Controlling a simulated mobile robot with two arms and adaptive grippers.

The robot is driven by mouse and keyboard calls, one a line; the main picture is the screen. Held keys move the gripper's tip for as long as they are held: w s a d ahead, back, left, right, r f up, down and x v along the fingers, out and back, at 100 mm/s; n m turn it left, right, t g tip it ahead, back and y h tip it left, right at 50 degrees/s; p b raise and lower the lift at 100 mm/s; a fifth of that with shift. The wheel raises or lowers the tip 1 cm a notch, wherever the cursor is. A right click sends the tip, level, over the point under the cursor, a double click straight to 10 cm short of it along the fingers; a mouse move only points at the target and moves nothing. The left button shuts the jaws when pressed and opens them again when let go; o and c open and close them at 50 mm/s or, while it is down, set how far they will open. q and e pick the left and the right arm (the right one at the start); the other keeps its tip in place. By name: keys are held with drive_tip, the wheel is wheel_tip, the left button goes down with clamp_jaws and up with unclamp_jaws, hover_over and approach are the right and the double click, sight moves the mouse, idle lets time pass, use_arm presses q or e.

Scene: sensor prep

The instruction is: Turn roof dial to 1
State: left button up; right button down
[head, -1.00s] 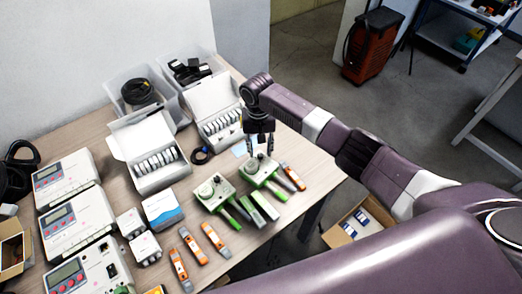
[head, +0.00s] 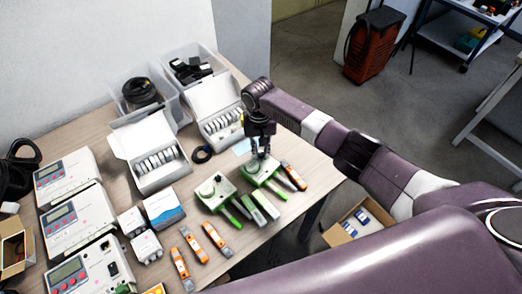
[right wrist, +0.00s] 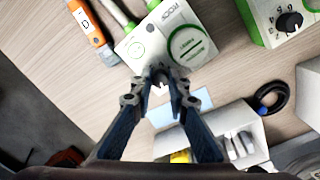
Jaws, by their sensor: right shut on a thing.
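The sensor device marked "ROOF" (right wrist: 150,47), white with green trim, lies at the top middle of the right wrist view. In the head view it is the right one of two similar devices (head: 257,176). My right gripper (right wrist: 160,74) is pointing down at its near edge, fingertips close together; it also shows in the head view (head: 260,156). It is shut on what seems to be the roof dial, which the fingertips hide. I cannot read the dial's setting. My left gripper is not in view.
The second green-and-white device (head: 213,192) stands to the left; its black dial (right wrist: 290,22) shows in the wrist view. Orange-and-grey tools (head: 293,176) lie close by. An open white box (head: 216,108) and a black cable coil (head: 202,154) are behind.

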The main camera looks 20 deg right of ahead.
drive_tip(key=shift+r+n+p, duration=0.15)
drive_tip(key=shift+n+p, duration=0.35)
drive_tip(key=shift+n, duration=0.3)
drive_tip(key=shift+n+p, duration=0.3)
drive_tip(key=shift+n, duration=0.7)
drive_tip(key=c, duration=1.9)
unclamp_jaws()
drive_tip(key=shift+o, duration=0.3)
drive_tip(key=shift+f, duration=0.2)
